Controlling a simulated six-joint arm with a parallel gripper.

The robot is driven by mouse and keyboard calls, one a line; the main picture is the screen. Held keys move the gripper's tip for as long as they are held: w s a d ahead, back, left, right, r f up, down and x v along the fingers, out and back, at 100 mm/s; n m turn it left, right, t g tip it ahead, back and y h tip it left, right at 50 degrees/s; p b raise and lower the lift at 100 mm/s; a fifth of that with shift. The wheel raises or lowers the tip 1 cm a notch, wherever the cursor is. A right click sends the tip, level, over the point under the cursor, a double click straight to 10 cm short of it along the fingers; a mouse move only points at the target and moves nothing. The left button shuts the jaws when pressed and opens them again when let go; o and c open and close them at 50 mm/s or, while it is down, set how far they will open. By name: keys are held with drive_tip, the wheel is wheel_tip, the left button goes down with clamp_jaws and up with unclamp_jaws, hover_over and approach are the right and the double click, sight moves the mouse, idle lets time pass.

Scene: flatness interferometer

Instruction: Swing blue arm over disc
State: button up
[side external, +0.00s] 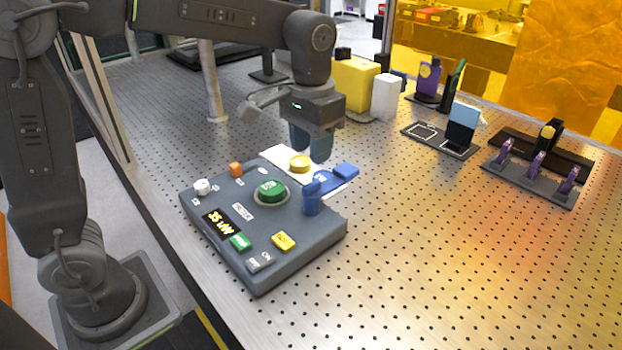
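The blue arm (336,180) is joined to a blue upright post (311,199) at the right side of a grey instrument box. It points to the back right, away from the green round disc (272,190) on the box top. A yellow round piece (300,164) sits on a white plate behind the box. My gripper (310,152) points down above the back of the box, close to the yellow piece and left of the blue arm's outer end. It holds nothing that I can see. The gap between its fingers is unclear from this angle.
A yellow box (356,82), a white block (386,97) and dark holders (530,178) stand farther back. The perforated table (430,260) is clear at the front right.

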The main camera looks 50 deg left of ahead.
sight(311, 184)
wheel_tip(311, 184, down, 8)
drive_tip(key=shift+r, duration=0.25)
drive_tip(key=shift+c, duration=0.2)
clamp_jaws()
idle(0.4)
